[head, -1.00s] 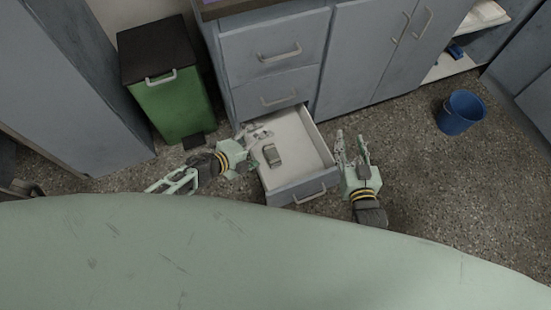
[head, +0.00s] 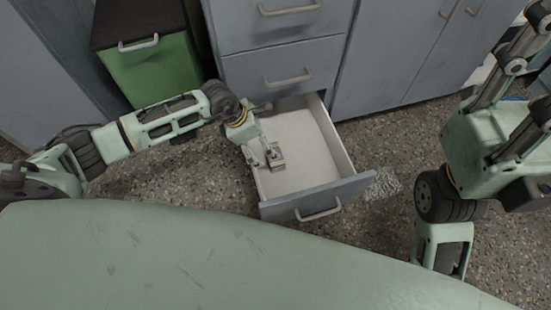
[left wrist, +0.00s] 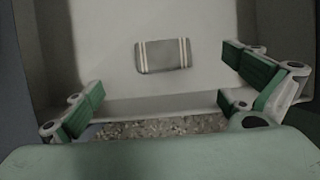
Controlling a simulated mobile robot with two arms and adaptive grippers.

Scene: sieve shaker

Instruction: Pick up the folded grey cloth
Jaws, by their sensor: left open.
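The folded grey cloth (left wrist: 163,56) lies flat on the floor of the open bottom drawer (head: 313,150). It has pale stripes near both ends in the left wrist view. In the head view the cloth (head: 278,162) is partly covered by my left gripper (head: 268,160), which reaches down into the drawer from the left. In the left wrist view my left gripper (left wrist: 165,95) is open and empty, with its green-padded fingers wide apart on either side of the cloth. My right gripper is out of view; part of my right arm shows at the right.
The drawer's walls and front panel with its handle (head: 318,210) surround the cloth. Closed drawers (head: 283,65) are above it.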

